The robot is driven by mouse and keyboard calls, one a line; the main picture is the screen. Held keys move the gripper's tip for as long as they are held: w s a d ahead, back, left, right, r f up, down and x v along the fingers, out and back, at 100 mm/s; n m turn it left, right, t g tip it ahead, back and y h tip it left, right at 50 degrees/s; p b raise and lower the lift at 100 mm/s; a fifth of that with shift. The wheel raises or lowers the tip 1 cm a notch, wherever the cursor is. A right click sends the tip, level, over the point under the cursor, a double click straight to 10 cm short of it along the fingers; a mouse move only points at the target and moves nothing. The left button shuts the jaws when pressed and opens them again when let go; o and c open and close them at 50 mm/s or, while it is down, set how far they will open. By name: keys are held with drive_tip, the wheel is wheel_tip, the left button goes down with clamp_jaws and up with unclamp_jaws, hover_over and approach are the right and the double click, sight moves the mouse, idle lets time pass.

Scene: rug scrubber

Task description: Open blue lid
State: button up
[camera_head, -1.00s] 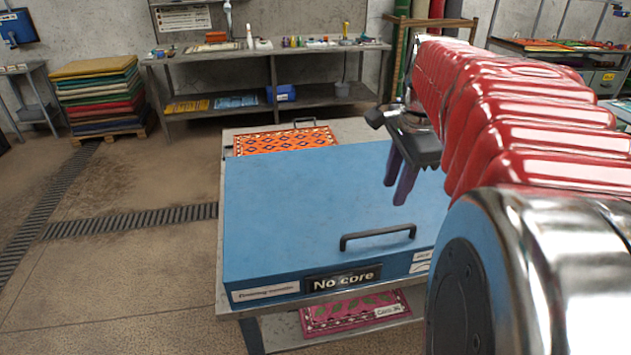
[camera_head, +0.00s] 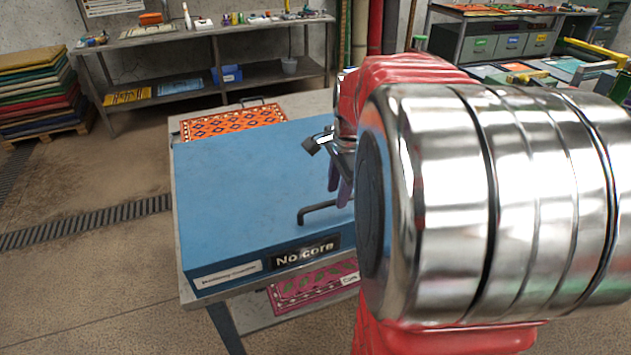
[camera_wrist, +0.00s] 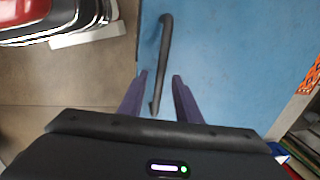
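The blue lid (camera_head: 235,190) is shut flat on a box on a grey table, with a "No core" label on its front. Its dark bar handle (camera_head: 318,212) is near the front edge, partly hidden by my arm in the head view. In the wrist view the handle (camera_wrist: 164,55) runs up and down over the blue surface (camera_wrist: 225,60). My gripper (camera_wrist: 160,80) has its two purple fingers apart, with the handle's near end showing between them. Nothing is gripped. The fingers (camera_head: 338,185) look to be above the lid; the exact height is unclear.
An orange patterned rug (camera_head: 235,122) lies behind the box, and a pink rug (camera_head: 305,290) lies on the shelf below. A workbench (camera_head: 210,28) stands at the back. Stacked mats (camera_head: 35,90) stand at the left. Open floor lies left of the table.

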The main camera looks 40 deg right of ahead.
drive_tip(key=shift+w+f, duration=0.2)
drive_tip(key=shift+f, duration=0.8)
drive_tip(key=shift+c, duration=0.7)
clamp_jaws()
